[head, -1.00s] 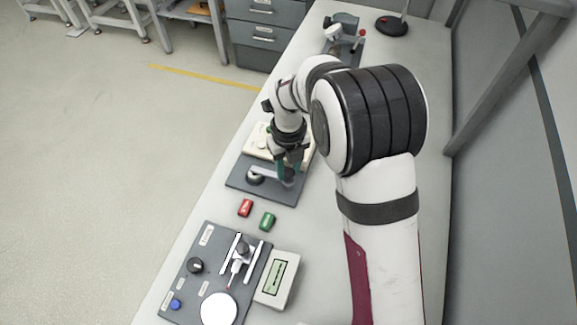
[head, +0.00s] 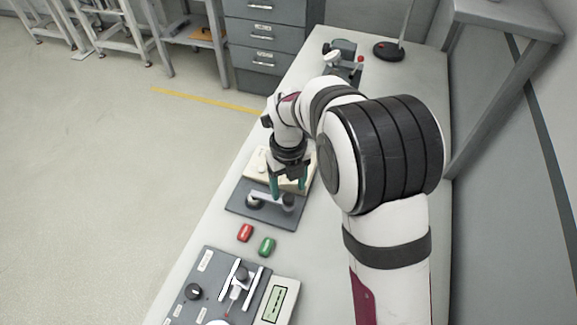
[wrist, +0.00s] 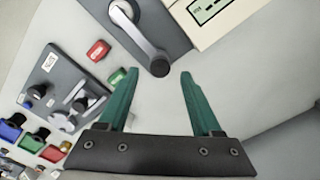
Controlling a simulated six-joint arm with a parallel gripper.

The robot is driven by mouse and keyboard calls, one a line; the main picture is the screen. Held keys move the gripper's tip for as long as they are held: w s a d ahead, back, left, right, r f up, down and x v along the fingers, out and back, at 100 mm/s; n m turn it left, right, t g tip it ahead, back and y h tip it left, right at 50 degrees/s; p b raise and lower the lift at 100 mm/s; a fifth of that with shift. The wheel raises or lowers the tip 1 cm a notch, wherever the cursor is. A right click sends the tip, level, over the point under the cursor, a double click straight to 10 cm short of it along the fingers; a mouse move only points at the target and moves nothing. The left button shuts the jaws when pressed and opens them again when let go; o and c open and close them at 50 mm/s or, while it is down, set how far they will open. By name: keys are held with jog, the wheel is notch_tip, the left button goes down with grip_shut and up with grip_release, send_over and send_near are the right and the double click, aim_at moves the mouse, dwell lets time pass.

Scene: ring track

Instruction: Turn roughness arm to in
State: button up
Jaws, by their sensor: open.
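A metal lever arm (wrist: 137,36), which I take for the roughness arm, is mounted on a grey base plate (wrist: 170,18). It runs from a round pivot at one end to a dark knob (wrist: 160,67) at the other. In the head view the arm (head: 268,197) lies roughly across its plate (head: 240,208), pivot left and knob right. My gripper (head: 287,193) is open with green fingers, over the knob end. In the wrist view my gripper (wrist: 158,75) has the knob between and just beyond its fingertips, with no clear contact. No position label is readable.
A cream box with a display (wrist: 212,12) adjoins the plate. A red button (head: 245,232) and a green button (head: 267,246) stand nearer. A grey panel (head: 205,280) with a knob and slider is in front. A lamp-like stand (head: 390,50) is at the back.

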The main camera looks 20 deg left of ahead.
notch_tip(320, 180, up, 13)
dwell(0.3)
jog(key=s+d+r+n, duration=0.3)
jog(key=s+d+n, duration=0.5)
jog(key=d, duration=0.5)
jog(key=s+d+f+n+y, duration=0.1)
jog(key=s+d+f+n, duration=0.1)
jog(key=s+n, duration=0.4)
jog(key=s+d+f+n, duration=0.2)
jog(key=s+d+n, duration=0.3)
jog(key=s+n, duration=0.2)
jog(key=shift+s+d+f+n+y, duration=0.2)
jog(key=shift+s+f+n+y, duration=0.15)
jog(key=shift+s, duration=0.5)
jog(key=shift+r, duration=0.1)
